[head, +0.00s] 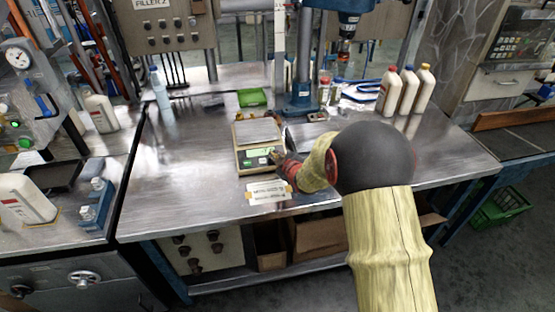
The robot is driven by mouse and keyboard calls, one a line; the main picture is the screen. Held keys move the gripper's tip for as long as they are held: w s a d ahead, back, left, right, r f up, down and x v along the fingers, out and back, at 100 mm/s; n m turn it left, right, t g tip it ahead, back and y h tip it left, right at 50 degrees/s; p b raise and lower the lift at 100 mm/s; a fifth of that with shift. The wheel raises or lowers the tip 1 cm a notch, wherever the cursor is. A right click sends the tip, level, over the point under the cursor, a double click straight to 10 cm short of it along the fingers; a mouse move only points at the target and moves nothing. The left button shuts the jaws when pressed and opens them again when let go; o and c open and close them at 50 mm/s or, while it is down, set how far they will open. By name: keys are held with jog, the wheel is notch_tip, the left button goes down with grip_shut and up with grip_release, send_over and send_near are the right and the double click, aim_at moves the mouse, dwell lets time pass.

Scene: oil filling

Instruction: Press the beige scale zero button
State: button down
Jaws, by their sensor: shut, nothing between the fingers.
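The beige scale (244,161) stands on the metal workbench, left of the picture's middle. It has a grey weighing plate (257,131) with nothing on it and a lit green display (259,152) on its front panel. My gripper (274,157) is shut, with its tips at the right end of the scale's front panel. My arm reaches in from the lower right. The zero button cannot be made out; the gripper covers part of the panel. I cannot tell whether the tips touch the panel.
A paper label (268,193) lies before the scale. A green tray (252,97) is behind it. A blue drill-press-like stand (303,85) rises behind to the right. White bottles (407,90) stand at the back right. The bench left of the scale (185,160) is clear.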

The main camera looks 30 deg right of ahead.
jog(key=shift+w+f+b, duration=0.1)
jog(key=shift+f+b, duration=0.3)
dwell(0.4)
jog(key=shift+r, duration=0.1)
jog(key=shift+s+r+p, duration=0.25)
jog(key=shift+r+p, duration=0.15)
jog(key=shift+r, duration=0.25)
jog(key=r+p, duration=0.1)
jog(key=s+r+p, duration=0.1)
jog(key=r, duration=0.2)
jog(key=shift+s+a+r+p, duration=0.3)
jog(key=shift+s+r+p, duration=0.05)
jog(key=shift+p, duration=0.05)
dwell(0.3)
dwell(0.7)
